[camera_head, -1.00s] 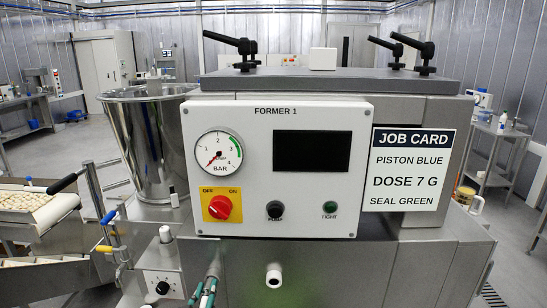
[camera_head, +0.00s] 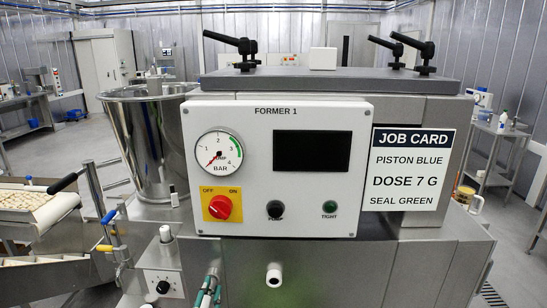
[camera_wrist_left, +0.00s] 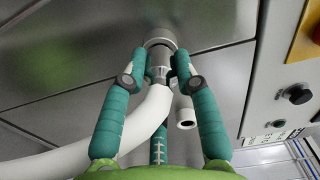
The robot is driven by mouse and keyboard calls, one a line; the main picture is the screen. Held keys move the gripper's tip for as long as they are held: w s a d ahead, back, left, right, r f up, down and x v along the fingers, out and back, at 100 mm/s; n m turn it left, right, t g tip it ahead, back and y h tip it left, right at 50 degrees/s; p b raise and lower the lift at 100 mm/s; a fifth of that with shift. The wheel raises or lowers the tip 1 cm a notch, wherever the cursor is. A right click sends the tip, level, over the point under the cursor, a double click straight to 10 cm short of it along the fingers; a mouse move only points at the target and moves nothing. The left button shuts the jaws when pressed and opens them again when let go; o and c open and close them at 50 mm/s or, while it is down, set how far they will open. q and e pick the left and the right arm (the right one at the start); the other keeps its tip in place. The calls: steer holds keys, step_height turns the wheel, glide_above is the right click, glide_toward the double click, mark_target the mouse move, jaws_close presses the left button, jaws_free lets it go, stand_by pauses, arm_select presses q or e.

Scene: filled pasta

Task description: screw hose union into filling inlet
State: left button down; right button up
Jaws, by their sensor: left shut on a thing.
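My left gripper (camera_wrist_left: 160,64) has its teal fingers shut on the grey metal hose union (camera_wrist_left: 158,73) in the left wrist view. A thick white hose (camera_wrist_left: 142,122) bends away from the union to the lower left. The union's far end meets the round metal filling inlet (camera_wrist_left: 160,38) on the machine's steel face. They look in line, but I cannot tell how deep the thread sits. In the head view my left gripper (camera_head: 211,280) shows only partly at the bottom edge; union and inlet are not clear there. My right gripper is not in view.
A white stub pipe (camera_head: 273,275) juts from the steel front, right of the gripper; it is close beside the fingers in the wrist view (camera_wrist_left: 186,117). The control panel (camera_head: 300,204) has a dark green TIGHT lamp (camera_head: 330,207). A knob box (camera_head: 163,284) stands left.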

arm_select(q)
steer(key=m, duration=0.3)
steer(key=shift+r, duration=0.15)
steer(key=m, duration=0.3)
steer(key=shift+p, duration=0.35)
steer(key=m, duration=0.2)
steer(key=shift+m+p, duration=0.35)
steer(key=shift+m, duration=0.05)
steer(key=c, duration=0.9)
jaws_free()
steer(key=shift+o, duration=0.2)
steer(key=shift+f, duration=0.2)
